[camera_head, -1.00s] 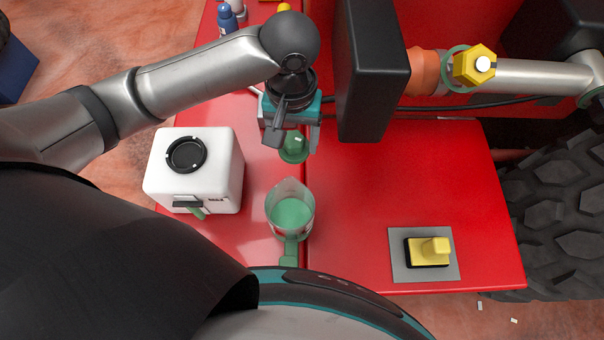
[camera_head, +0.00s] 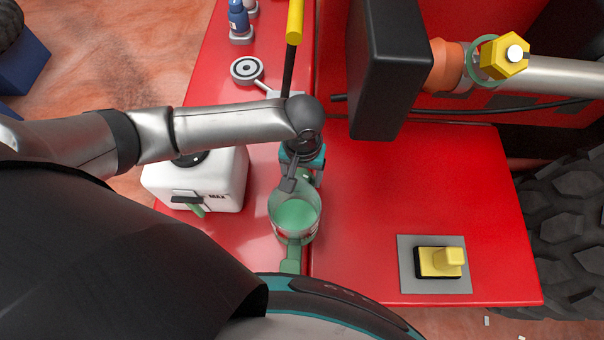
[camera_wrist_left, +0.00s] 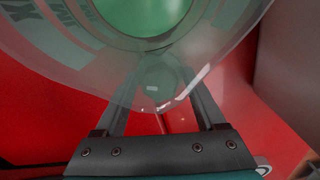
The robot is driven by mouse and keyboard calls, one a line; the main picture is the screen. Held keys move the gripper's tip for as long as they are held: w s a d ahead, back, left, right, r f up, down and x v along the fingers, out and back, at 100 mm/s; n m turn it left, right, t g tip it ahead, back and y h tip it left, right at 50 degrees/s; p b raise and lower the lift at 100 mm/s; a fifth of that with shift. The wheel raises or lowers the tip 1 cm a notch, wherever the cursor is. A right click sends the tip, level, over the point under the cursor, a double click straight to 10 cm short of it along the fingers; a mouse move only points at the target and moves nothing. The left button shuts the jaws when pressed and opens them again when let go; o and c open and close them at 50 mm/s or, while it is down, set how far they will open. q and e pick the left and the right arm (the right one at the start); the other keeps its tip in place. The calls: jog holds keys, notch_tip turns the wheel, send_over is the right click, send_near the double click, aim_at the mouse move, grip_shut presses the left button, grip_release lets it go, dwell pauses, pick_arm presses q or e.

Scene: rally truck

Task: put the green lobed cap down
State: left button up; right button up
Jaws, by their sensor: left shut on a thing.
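My left gripper (camera_head: 300,184) is low over the red surface, just behind the clear measuring jug (camera_head: 296,222) of green liquid. It is shut on the green lobed cap (camera_wrist_left: 160,82), which the gripper and jug mostly hide in the head view. In the left wrist view the cap sits between the fingertips (camera_wrist_left: 165,95), seen through the jug's clear wall (camera_wrist_left: 75,45). The jug's rim is very near the fingers; I cannot tell whether they touch. I cannot tell whether the cap touches the surface. My right gripper is not in view.
A black box (camera_head: 385,65) overhangs at upper right. A yellow switch on a grey plate (camera_head: 405,272) is at lower right. The red panel (camera_head: 410,190) between is clear. A yellow-handled tool (camera_head: 294,25) lies behind.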

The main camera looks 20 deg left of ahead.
pick_arm(q)
jog(key=o, duration=1)
jog(key=shift+f, duration=0.15)
jog(key=o, duration=0.4)
